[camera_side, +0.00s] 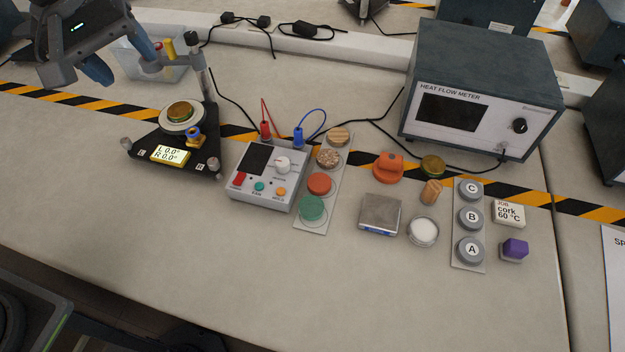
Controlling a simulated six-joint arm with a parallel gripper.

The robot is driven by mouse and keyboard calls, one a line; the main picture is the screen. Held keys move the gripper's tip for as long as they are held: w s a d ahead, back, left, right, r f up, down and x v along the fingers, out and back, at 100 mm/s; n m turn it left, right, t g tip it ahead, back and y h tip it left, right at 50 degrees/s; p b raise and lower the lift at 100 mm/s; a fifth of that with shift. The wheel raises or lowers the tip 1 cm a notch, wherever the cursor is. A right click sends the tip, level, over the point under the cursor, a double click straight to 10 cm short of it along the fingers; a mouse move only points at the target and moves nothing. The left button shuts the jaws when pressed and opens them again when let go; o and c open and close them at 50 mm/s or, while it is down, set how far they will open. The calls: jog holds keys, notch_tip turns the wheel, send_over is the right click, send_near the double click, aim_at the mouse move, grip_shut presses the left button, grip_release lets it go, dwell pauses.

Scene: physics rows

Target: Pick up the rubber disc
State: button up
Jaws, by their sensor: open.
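A pale strip (328,183) near the middle of the bench holds a column of discs. From back to front they are a striped wood-like disc (338,135), a speckled brown disc (329,158), an orange-red disc (319,183) and a green disc (312,208). Which one is rubber is not labelled; the orange-red and green ones are plain coloured. My gripper (129,73) is at the upper left, above the bench and well away from the strip. Its blue fingers are apart, with nothing seen between them.
A black levelling stand (175,155) with a brass disc on top stands at left. A control box (265,177) with red and blue leads adjoins the strip's left side. Right are a small scale (380,214), white dish (423,231) and heat flow meter (480,90). The front bench is clear.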

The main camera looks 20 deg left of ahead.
jog(key=w+d+f+n+g, duration=0.2)
jog(key=w+d+f+n, duration=0.25)
jog(key=w+d, duration=0.35)
jog(key=n+g, duration=0.1)
jog(key=n, duration=0.5)
send_near(318, 182)
notch_tip(318, 182, down, 3)
jog(key=shift+w+d+f, duration=0.1)
jog(key=shift+w, duration=0.05)
jog(key=shift+d+f, duration=0.2)
jog(key=shift+f, duration=1.3)
jog(key=shift+d+f, duration=0.15)
jog(key=shift+f, duration=1.35)
jog(key=shift+r, duration=0.1)
jog(key=c, duration=0.6)
jog(key=shift+o, duration=0.2)
jog(key=shift+w+r, duration=0.1)
